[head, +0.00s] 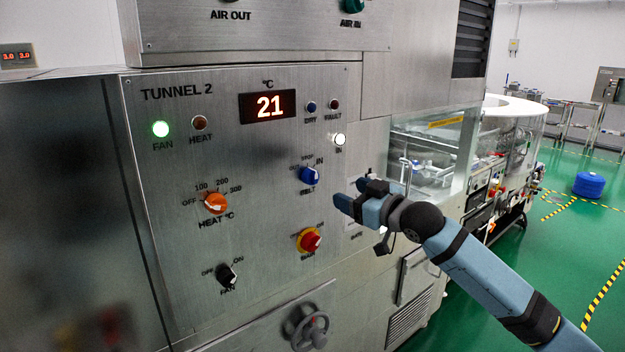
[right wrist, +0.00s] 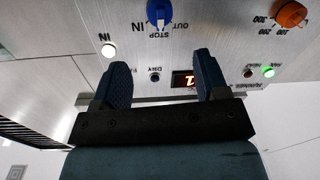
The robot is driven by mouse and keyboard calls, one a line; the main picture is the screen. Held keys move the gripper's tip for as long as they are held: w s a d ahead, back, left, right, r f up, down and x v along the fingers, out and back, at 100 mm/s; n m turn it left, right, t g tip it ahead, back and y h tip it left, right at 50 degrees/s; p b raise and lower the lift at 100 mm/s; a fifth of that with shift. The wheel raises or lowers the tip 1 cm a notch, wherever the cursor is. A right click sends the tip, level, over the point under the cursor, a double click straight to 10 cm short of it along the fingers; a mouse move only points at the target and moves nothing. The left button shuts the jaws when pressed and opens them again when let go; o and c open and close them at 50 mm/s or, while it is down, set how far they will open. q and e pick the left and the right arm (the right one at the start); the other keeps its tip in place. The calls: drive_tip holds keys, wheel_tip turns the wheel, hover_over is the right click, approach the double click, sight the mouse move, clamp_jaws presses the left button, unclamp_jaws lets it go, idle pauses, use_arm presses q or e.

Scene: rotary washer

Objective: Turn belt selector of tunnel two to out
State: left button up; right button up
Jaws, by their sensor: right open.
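The blue belt selector (head: 309,176) is on the TUNNEL 2 panel (head: 180,265), with OUT, STOP and IN marked around it. My left gripper is not in view.
The orange heat knob (head: 215,203), black fan knob (head: 227,276) and red-yellow main switch (head: 309,240) are on the same panel. The fan lamp (head: 160,129) glows green, and the display (head: 268,106) reads 21. A handwheel (head: 310,330) is below.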

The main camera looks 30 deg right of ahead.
sight(317, 178)
drive_tip(key=w, duration=0.3)
drive_tip(key=w+a+p, duration=0.1)
drive_tip(key=w, duration=0.7)
drive_tip(key=shift+w+a, duration=0.15)
drive_tip(key=shift+a, duration=0.25)
drive_tip(key=shift+p, duration=0.3)
drive_tip(key=c, duration=0.9)
